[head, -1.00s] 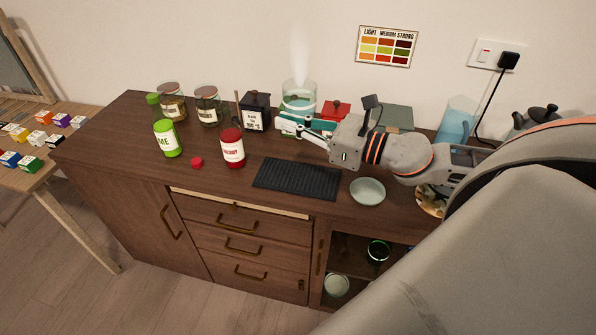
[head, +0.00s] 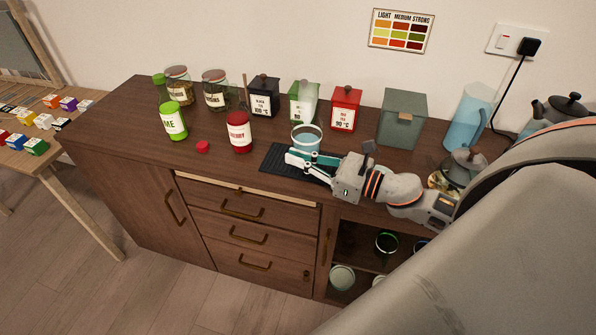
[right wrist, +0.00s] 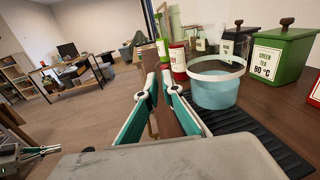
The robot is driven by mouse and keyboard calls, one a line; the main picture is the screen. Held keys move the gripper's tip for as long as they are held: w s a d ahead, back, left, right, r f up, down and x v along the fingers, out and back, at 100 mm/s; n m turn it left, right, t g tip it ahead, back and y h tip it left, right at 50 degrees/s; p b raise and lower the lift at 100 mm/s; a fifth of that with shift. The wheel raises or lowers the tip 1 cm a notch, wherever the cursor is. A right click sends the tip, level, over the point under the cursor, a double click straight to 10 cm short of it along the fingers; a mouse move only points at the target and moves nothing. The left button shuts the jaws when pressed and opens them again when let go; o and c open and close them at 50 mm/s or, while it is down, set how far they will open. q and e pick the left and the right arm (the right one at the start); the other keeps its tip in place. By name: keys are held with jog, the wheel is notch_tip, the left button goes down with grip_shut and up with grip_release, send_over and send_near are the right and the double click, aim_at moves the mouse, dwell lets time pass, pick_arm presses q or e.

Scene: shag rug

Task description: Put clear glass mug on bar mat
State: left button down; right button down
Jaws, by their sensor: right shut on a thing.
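The clear glass mug (head: 307,139), round with bluish-green contents, is at the back part of the black ribbed bar mat (head: 279,164). My right gripper (head: 291,158) reaches in from the right and is shut on the mug's near side; the exact grip on it is hard to see. In the right wrist view the mug (right wrist: 216,88) stands upright just right of the fingers, over the mat (right wrist: 262,139). I cannot tell whether its base touches the mat. My left gripper (right wrist: 40,151) shows small at the lower left of the right wrist view.
Behind the mat stand a black tin (head: 263,98), a green tin (head: 303,103), a red tin (head: 344,109) and a grey-green box (head: 402,119). A red jar (head: 239,133) and red lid (head: 203,147) are left of the mat. A blue pitcher (head: 468,116) is at the right.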

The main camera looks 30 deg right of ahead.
notch_tip(320, 180, down, 4)
jog(key=shift+r+b, duration=0.15)
jog(key=shift+b, duration=0.3)
jog(key=c, duration=2.2)
grip_release()
jog(key=shift+s, duration=0.1)
